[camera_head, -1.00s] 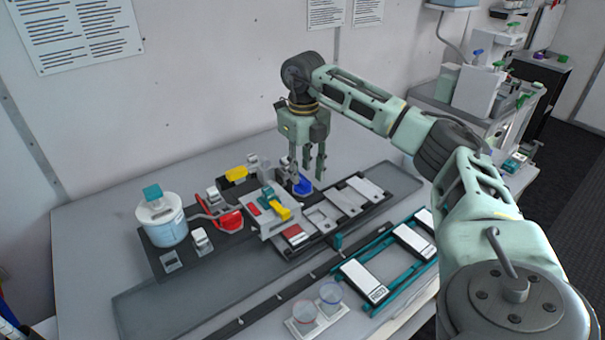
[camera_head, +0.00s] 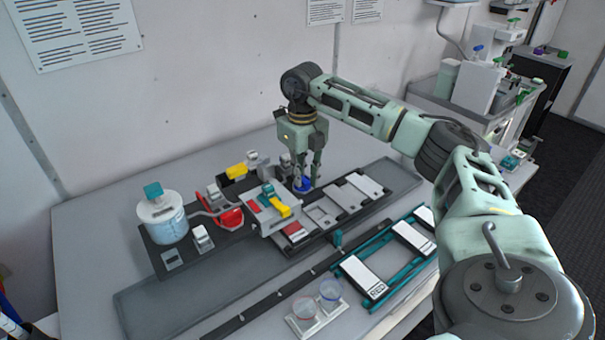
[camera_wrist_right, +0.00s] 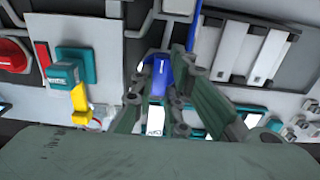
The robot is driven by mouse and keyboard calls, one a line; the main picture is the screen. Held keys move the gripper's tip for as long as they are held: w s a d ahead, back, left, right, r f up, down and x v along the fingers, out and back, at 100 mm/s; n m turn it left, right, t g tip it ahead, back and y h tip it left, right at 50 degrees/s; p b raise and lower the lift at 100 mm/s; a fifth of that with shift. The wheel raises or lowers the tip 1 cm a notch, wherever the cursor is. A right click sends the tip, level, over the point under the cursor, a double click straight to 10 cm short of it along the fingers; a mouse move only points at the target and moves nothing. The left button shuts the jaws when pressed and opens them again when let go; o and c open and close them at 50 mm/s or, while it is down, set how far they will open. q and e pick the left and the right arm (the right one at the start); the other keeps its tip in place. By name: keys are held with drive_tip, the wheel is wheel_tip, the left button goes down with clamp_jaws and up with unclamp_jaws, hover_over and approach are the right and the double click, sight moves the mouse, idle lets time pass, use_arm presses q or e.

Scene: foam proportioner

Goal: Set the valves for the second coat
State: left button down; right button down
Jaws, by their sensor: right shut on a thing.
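My right gripper (camera_head: 309,184) points down at the blue valve handle (camera_head: 303,186) at the back middle of the rig. In the right wrist view the blue handle (camera_wrist_right: 158,74) lies between the fingers, which are shut on it and partly hide it. A yellow handle with a teal block (camera_head: 281,209) is on the grey housing left of it; its yellow arm also shows in the right wrist view (camera_wrist_right: 80,103). A red valve handle (camera_head: 232,216) and another yellow handle (camera_head: 236,171) are farther left. My left gripper is not in view.
A clear tank with a teal cap (camera_head: 161,218) stands at the left end. A tray of grey plates (camera_head: 352,204) lies right of the housing. White panels on a teal rack (camera_head: 362,277) and two cups (camera_head: 331,291) are in front.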

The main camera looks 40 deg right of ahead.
drive_tip(key=shift+m, duration=0.5)
drive_tip(key=m, duration=0.3)
drive_tip(key=shift+m, duration=0.4)
drive_tip(key=m, duration=0.4)
drive_tip(key=shift+r+m, duration=0.1)
drive_tip(key=shift+m, duration=0.2)
drive_tip(key=m+p, duration=0.1)
drive_tip(key=m, duration=0.3)
drive_tip(key=shift+w, duration=0.1)
drive_tip(key=m, duration=0.4)
drive_tip(key=shift+d+m, duration=0.1)
drive_tip(key=shift+m, duration=0.4)
drive_tip(key=c, duration=1.7)
unclamp_jaws()
drive_tip(key=shift+c, duration=0.2)
